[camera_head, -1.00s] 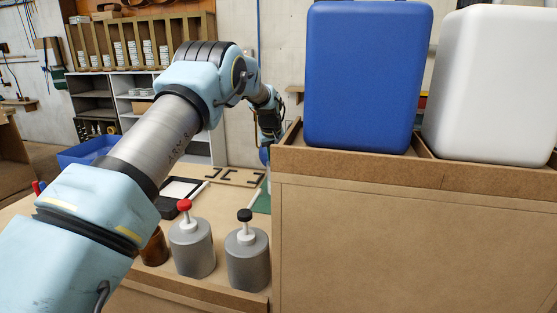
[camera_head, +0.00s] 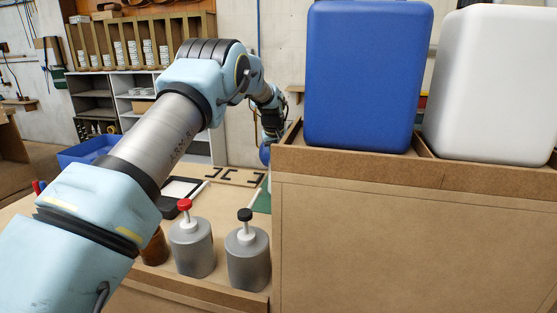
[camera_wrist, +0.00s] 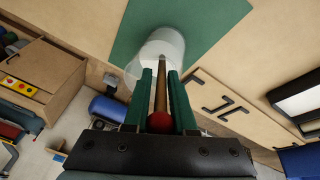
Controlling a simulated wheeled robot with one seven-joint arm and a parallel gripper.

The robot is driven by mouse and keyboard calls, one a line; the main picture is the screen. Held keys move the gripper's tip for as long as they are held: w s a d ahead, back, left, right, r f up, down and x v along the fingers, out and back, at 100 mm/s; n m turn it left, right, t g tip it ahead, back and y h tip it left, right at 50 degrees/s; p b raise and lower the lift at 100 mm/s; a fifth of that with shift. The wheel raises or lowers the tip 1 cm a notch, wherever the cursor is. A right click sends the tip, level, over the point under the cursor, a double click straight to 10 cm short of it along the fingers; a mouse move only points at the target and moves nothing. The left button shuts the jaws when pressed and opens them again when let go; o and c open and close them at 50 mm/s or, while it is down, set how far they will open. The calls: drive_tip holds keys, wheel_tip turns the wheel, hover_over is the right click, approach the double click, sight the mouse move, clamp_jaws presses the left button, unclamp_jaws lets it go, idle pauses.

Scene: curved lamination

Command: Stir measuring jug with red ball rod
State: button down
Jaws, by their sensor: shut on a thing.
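My gripper (camera_wrist: 160,78) has green fingers and is shut on the red ball rod (camera_wrist: 160,98), a thin brown rod between the fingers. Its red ball (camera_wrist: 162,122) sits near the palm. The rod's far end points at the measuring jug (camera_wrist: 158,48), a pale, translucent vessel on a green mat (camera_wrist: 192,22). The tip overlaps the jug in the wrist view; I cannot tell how deep it is inside. In the head view my gripper (camera_head: 271,128) is small, behind the tall cabinet's left edge, and the jug cannot be made out.
A tall wooden cabinet (camera_head: 400,240) carries blue (camera_head: 365,75) and white (camera_head: 490,85) containers at the right. Two grey pump bottles, red-topped (camera_head: 193,248) and black-topped (camera_head: 248,262), stand near the front of the bench.

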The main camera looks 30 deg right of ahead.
drive_tip(key=shift+s+f, duration=0.25)
drive_tip(key=w+d+p+v, duration=0.1)
drive_tip(key=d+p+v, duration=0.1)
drive_tip(key=v, duration=1.8)
drive_tip(key=shift+r+p, duration=0.4)
drive_tip(key=shift+p, duration=0.5)
idle(1.0)
drive_tip(key=shift+w, duration=0.1)
